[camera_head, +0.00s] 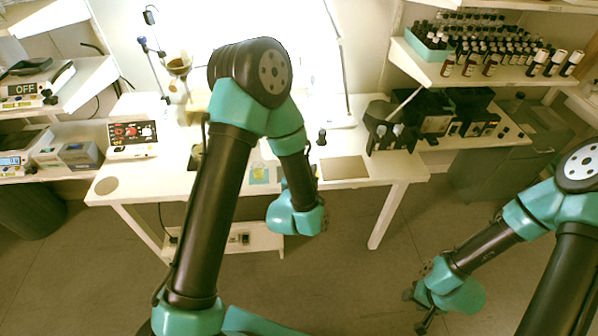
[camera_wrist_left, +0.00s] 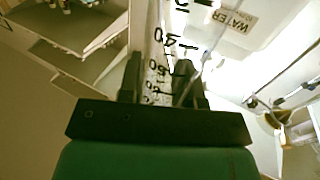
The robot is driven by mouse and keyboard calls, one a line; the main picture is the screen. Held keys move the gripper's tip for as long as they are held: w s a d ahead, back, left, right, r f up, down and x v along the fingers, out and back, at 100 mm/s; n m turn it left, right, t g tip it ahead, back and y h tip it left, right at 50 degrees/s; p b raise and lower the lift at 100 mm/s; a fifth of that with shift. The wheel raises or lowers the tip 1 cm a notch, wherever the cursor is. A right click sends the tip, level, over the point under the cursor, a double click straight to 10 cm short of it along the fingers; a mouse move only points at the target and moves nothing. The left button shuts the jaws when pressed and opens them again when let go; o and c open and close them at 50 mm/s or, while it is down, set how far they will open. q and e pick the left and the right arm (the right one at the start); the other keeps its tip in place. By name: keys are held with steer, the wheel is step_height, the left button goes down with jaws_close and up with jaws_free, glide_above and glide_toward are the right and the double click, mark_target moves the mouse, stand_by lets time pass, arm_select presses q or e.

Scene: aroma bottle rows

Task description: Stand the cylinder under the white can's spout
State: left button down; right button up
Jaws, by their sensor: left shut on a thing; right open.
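My left gripper (camera_wrist_left: 160,82) is shut on a clear graduated cylinder (camera_wrist_left: 158,52) with black scale marks, seen close up between its dark fingers in the left wrist view. The white can (camera_wrist_left: 268,18), with a label reading WATER, is beyond it at the upper right of that view. I cannot make out its spout, nor the gap between it and the cylinder. In the head view my left arm hides its own fingers and the cylinder. My right gripper (camera_head: 420,312) is open and empty, low over the floor, away from the table.
The white table (camera_head: 350,192) holds a control box (camera_head: 132,138) at left and a dark brown machine (camera_head: 392,130) at right. A stand with a funnel (camera_head: 178,65) is at the back. Shelves at right carry several small bottles (camera_head: 490,65). The front right tabletop is fairly clear.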

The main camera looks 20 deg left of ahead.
arm_select(q)
steer(key=shift+y, duration=0.3)
steer(key=a, duration=0.1)
steer(key=s+a, duration=0.1)
steer(key=a, duration=0.1)
steer(key=s+a, duration=0.1)
steer(key=shift+a+r, duration=0.15)
steer(key=shift+a, duration=0.2)
steer(key=w+a, duration=0.3)
steer(key=w, duration=0.4)
steer(key=w+a+f, duration=0.1)
steer(key=w+a, duration=0.2)
steer(key=w, duration=0.4)
steer(key=shift+f, duration=0.25)
steer(key=shift+w+a+f, duration=0.1)
steer(key=shift+w+f, duration=0.1)
steer(key=shift+f, duration=0.7)
steer(key=shift+w+f, duration=0.15)
steer(key=shift+f, duration=0.85)
